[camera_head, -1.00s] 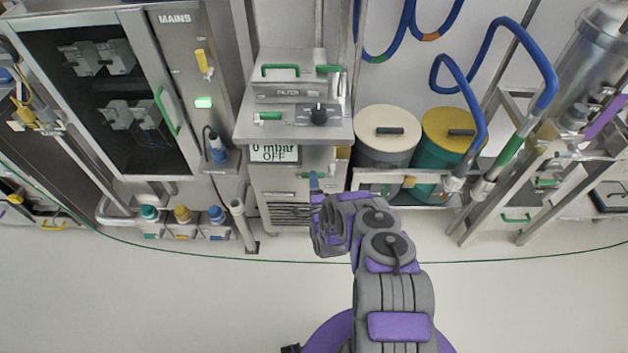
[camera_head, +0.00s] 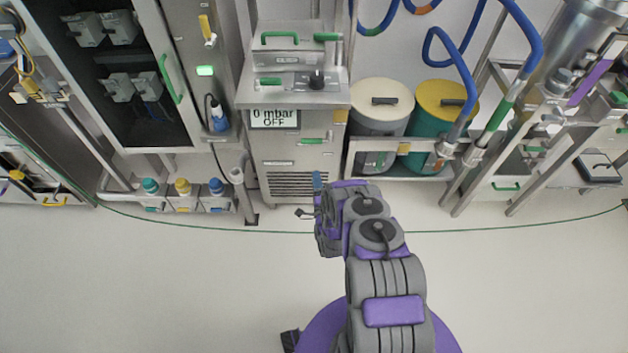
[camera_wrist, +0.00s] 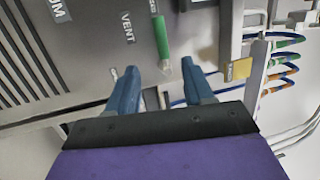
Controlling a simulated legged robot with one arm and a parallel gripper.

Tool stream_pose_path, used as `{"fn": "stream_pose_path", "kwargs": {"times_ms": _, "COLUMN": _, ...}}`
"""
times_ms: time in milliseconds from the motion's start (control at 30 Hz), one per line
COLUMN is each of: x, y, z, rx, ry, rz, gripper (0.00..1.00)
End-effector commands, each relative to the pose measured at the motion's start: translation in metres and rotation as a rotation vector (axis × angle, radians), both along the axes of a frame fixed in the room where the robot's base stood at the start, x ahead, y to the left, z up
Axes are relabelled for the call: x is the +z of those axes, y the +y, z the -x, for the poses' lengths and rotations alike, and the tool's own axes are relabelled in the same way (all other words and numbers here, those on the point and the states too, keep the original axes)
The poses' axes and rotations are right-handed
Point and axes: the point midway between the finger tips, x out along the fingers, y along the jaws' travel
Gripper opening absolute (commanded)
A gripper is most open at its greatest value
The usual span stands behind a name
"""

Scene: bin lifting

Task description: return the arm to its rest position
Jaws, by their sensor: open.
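My arm, grey and purple, reaches up from the bottom of the head view and is folded in front of the steel cabinet (camera_head: 295,150). My gripper (camera_head: 317,180) is at its far end, where a blue finger shows close to the cabinet's lower front. In the wrist view the two blue fingers of my gripper (camera_wrist: 162,82) stand apart with nothing between them. A green handle (camera_wrist: 160,38) by the "VENT" label lies beyond the fingertips; I cannot tell the exact gap.
A cream-lidded bin (camera_head: 381,100) and a yellow-lidded bin (camera_head: 440,105) stand on a shelf to the right. A glass-fronted MAINS cabinet (camera_head: 120,75) stands left. Small colour-capped containers (camera_head: 183,195) sit below it. The pale floor (camera_head: 180,285) in front is clear.

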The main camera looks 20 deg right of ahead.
Motion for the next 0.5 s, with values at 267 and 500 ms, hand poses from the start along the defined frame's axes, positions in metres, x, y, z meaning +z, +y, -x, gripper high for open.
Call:
{"fn": "stream_pose_path", "kwargs": {"times_ms": 267, "x": -0.0002, "y": -0.0023, "z": 0.0001, "rx": -0.001, "ry": 0.001, "rz": -0.003, "gripper": 0.52}}
{"fn": "stream_pose_path", "kwargs": {"times_ms": 500, "x": 0.0023, "y": 0.0019, "z": -0.0031, "rx": 0.0, "ry": 0.006, "rz": 0.01, "gripper": 0.52}}
